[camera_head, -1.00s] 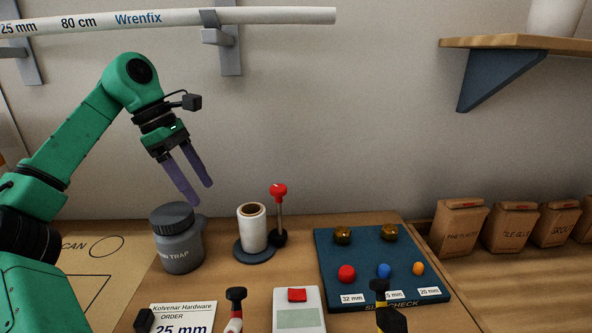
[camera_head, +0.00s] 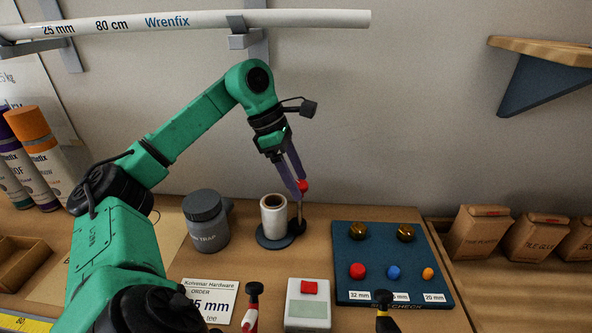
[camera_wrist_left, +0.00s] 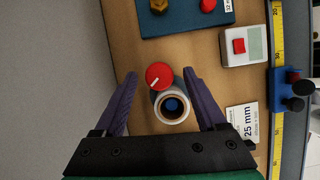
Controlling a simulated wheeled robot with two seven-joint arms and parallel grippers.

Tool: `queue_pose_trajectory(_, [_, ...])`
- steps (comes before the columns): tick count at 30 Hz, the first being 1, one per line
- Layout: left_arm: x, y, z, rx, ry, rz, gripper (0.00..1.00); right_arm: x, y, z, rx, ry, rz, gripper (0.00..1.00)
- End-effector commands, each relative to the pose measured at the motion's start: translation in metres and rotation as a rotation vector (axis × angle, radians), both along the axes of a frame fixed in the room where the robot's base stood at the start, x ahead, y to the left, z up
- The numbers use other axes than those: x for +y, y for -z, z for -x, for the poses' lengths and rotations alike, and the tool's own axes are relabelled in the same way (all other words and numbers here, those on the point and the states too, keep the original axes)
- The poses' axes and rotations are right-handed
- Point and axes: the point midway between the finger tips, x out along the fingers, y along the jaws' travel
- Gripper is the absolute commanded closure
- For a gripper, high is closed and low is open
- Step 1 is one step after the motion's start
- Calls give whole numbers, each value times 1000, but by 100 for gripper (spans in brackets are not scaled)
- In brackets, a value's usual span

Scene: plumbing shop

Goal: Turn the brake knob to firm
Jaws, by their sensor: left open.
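The red brake knob (camera_head: 303,186) tops a thin post beside the white roll (camera_head: 273,217) on a dark round base (camera_head: 273,241). In the left wrist view the knob (camera_wrist_left: 159,75) shows a white pointer line, with the roll (camera_wrist_left: 171,107) just below it. What setting the pointer marks cannot be read. My left gripper (camera_head: 299,188) points down at the knob from above. In the wrist view its purple fingers stand apart, one on each side of the knob and roll, with visible gaps and no hold on either. My right gripper is not clearly visible.
A grey trap jar (camera_head: 207,221) stands left of the roll. A blue size-check board (camera_head: 379,283) with coloured knobs lies to the right. An order card (camera_head: 209,299) and a white device with a red button (camera_head: 308,305) lie in front. A white pipe (camera_head: 200,22) hangs above.

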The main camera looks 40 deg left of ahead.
Motion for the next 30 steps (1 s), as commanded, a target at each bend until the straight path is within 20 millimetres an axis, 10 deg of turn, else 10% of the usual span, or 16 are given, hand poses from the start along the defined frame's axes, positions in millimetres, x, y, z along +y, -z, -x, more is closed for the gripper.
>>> queue_pose_trajectory(4, [0, 0, 0, -1, 0, -1, 27, 0, 0, 1, 1, 0, 0, 50])
queue_pose_trajectory(10, [0, 0, 0, -1, 1, -1, 99, 0, 1, 1, 2, 0, 0, 50])
queue_pose_trajectory(30, [0, 2, 1, -5, -208, -4, 100, -2, 20, 4, 7, 0, 2, 50])
